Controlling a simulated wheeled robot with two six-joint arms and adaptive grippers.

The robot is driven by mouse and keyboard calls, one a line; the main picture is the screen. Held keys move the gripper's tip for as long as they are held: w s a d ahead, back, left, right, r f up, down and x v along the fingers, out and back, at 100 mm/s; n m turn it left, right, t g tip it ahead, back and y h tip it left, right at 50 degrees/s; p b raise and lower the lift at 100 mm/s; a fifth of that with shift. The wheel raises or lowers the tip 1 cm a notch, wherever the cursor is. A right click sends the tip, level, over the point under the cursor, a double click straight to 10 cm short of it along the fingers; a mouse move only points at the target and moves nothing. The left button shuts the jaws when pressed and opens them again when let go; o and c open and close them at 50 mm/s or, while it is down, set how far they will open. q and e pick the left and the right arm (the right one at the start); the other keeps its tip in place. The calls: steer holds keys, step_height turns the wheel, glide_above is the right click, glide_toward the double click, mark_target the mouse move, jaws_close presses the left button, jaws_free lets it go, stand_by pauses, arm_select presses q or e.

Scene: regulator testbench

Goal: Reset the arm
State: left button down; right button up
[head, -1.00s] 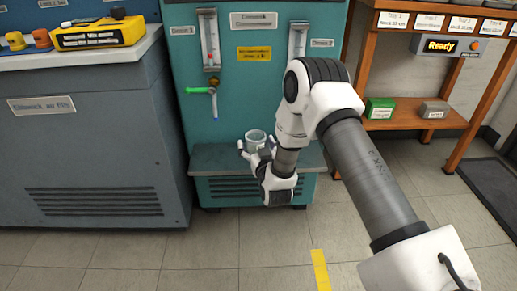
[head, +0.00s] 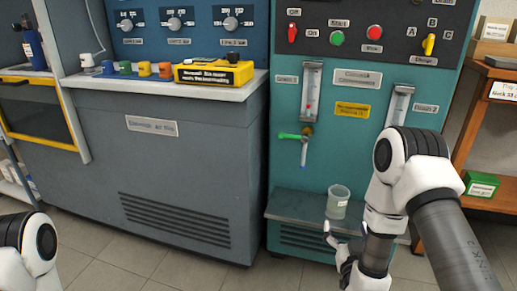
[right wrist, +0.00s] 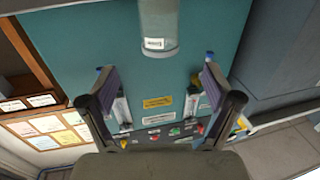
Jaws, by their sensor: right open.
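My right gripper (head: 345,236) is open and empty, in front of and a little below the clear beaker (head: 338,202). The beaker stands upright on the ledge (head: 290,205) of the teal regulator bench. In the right wrist view both fingers of the gripper (right wrist: 155,75) are spread apart, and the beaker (right wrist: 158,28) with its white label is beyond them, at the top edge, not held. My right arm (head: 440,210) comes in from the right. Only a joint of my left arm (head: 28,255) shows at the lower left; its gripper is out of view.
A grey cabinet (head: 170,175) with a yellow meter (head: 213,73) on top stands to the left. A wooden shelf with a green box (head: 481,185) is at the right. Floor in front is clear.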

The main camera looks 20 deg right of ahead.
steer(key=s+a+f+n+g+y+p, duration=0.1)
steer(key=s+a+f+n+g+y, duration=0.1)
steer(key=s+a+f+g, duration=0.45)
steer(key=s+a+f+n+g+y+p, duration=0.1)
steer(key=s+a+f+g+y+p, duration=0.15)
steer(key=s+f, duration=0.55)
steer(key=s+a+f+g, duration=0.1)
steer(key=s+f+g, duration=0.15)
steer(key=s, duration=0.25)
steer(key=s+a+f+g+y, duration=0.1)
steer(key=s+g, duration=0.2)
steer(key=s, duration=0.2)
steer(key=s+a+f+g, duration=0.1)
steer(key=s+f+g, duration=0.15)
steer(key=s, duration=0.25)
step_height(320, 180, up, 37)
steer(key=p, duration=3.7)
steer(key=shift+w+d+r, duration=0.15)
steer(key=shift+w+d, duration=0.05)
steer(key=shift+w, duration=0.25)
